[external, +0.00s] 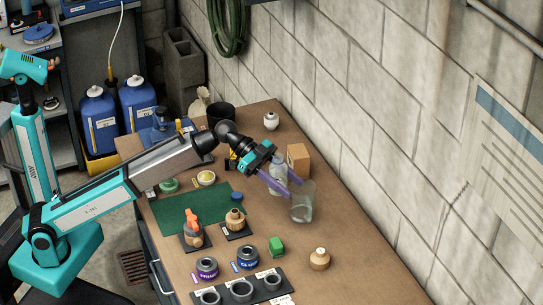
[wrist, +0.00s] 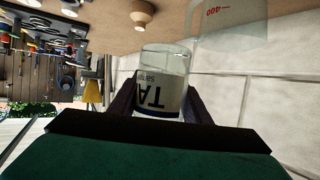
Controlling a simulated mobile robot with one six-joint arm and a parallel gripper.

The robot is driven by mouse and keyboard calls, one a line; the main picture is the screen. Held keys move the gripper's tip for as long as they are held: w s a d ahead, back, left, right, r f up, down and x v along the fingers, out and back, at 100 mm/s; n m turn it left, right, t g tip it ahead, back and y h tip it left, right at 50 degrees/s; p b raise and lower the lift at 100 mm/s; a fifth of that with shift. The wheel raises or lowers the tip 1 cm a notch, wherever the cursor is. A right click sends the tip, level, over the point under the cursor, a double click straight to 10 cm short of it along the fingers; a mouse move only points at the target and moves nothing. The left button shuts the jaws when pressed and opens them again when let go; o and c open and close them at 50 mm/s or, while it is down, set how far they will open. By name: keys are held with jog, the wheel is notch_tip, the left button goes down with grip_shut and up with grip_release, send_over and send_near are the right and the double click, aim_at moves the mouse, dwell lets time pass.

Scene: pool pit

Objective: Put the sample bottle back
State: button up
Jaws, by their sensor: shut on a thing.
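The sample bottle (external: 279,170) is a clear bottle with a white label, near the wall side of the bench. In the wrist view the bottle (wrist: 160,83) sits between my two dark fingers, its label lettering upside down and partly cut off. My gripper (external: 283,186) is shut on it. In the external view the fingers partly cover the bottle, and I cannot tell whether its base touches the bench.
A clear beaker (external: 303,205) stands just right of the bottle, very close to my fingertips. A cardboard box (external: 298,158) is behind.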

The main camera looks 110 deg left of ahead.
jog(key=s+a+n+y+p, duration=0.1)
jog(key=s+a+p, duration=0.35)
jog(key=a, duration=0.85)
jog(key=s+a+n+y+p, duration=0.1)
jog(key=s+a+p, duration=0.35)
jog(key=a, duration=0.75)
jog(key=s+a+n+y+p, duration=0.1)
jog(key=s+a+p, duration=0.35)
jog(key=a, duration=0.85)
jog(key=shift+t, duration=0.3)
jog(key=shift+w+f, duration=0.15)
jog(key=shift+f, duration=1.15)
jog(key=shift+w+f, duration=0.1)
jog(key=shift+f, duration=1.15)
jog(key=shift+f+p, duration=0.75)
jog(key=shift+f, duration=2.4)
jog(key=shift+f+p, duration=0.35)
jog(key=shift+f, duration=1.5)
jog(key=shift+f, duration=0.2)
